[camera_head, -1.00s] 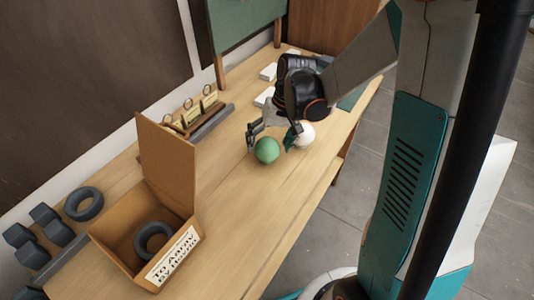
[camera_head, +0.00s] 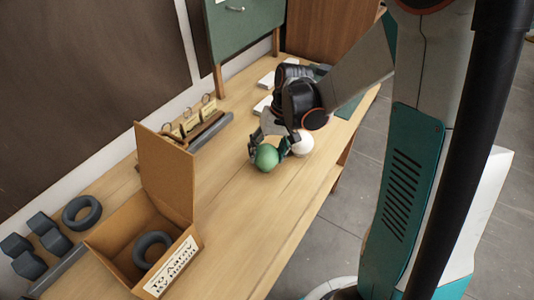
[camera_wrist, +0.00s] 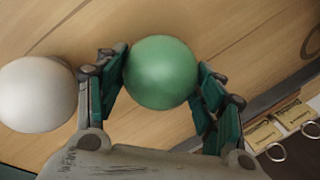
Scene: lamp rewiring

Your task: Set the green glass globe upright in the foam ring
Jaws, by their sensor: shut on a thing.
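The green glass globe (camera_head: 266,157) is on or just above the wooden table; I cannot tell which. My gripper (camera_head: 267,148) is shut on it, one finger on each side. In the wrist view the green globe (camera_wrist: 161,72) sits between the teal fingers of my gripper (camera_wrist: 163,82). A dark foam ring (camera_head: 152,249) lies inside an open cardboard box at the near left. A second dark ring (camera_head: 82,212) lies on the table left of the box.
A white globe (camera_head: 302,143) stands close to the right of the green one. The cardboard box (camera_head: 165,185) has a raised flap. Dark blocks (camera_head: 28,262) lie at the far left. A rack with tags (camera_head: 205,122) stands at the back. The table (camera_head: 235,210) between box and globe is clear.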

